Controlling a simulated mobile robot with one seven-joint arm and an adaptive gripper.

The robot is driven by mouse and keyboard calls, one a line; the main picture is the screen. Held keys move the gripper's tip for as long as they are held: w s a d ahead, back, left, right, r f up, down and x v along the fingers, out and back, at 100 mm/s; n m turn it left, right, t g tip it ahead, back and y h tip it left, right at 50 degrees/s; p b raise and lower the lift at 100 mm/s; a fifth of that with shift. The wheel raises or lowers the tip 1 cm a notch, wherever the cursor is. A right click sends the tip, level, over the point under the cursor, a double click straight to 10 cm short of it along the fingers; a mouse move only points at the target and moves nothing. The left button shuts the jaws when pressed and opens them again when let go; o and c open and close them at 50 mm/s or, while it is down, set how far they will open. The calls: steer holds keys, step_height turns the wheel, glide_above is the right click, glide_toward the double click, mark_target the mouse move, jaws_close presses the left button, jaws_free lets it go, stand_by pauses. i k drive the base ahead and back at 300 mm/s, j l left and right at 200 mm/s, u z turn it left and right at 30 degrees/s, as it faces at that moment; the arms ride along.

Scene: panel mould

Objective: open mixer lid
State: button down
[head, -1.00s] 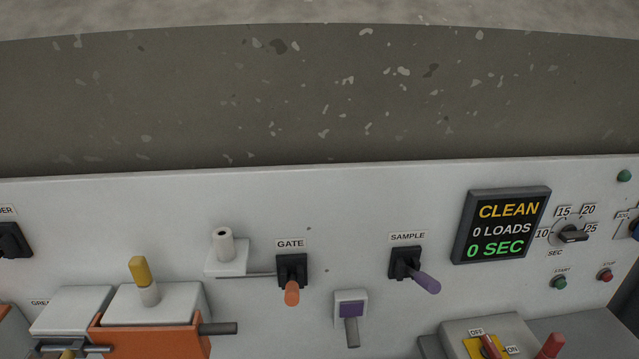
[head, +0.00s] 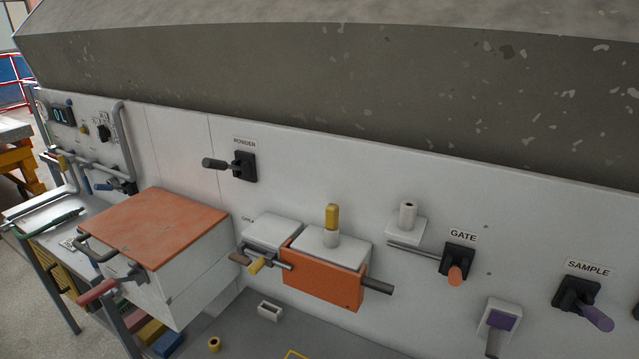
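No label in view reads "mixer". A large white box with a flat orange-red lid (head: 155,228) stands at the left of the head view, and its lid lies flat and closed. A red-gripped lever (head: 110,286) is on the box's front left side. I cannot tell for sure that this box is the mixer. My gripper is not in view.
A white panel carries the POWDER switch (head: 243,166), GATE switch (head: 456,262) and SAMPLE switch (head: 580,297). An orange-fronted unit (head: 322,278) with a dark side bar juts out beside the box. A small bench (head: 85,233) is at far left. Grey floor shows at the lower left.

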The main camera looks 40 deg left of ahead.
mark_target(153, 226)
steer(key=u, duration=2.75)
steer(key=i+j+u, duration=0.1)
steer(key=i, duration=0.3)
steer(key=i+j, duration=0.2)
steer(key=i, duration=0.15)
steer(key=i+j+u, duration=0.2)
steer(key=i, duration=0.2)
steer(key=i+j+u, duration=0.15)
steer(key=i, duration=0.3)
steer(key=k+j+u, duration=0.15)
steer(key=j, duration=0.2)
steer(key=i+l+z, duration=0.2)
steer(key=i+l, duration=0.25)
steer(key=i, duration=0.1)
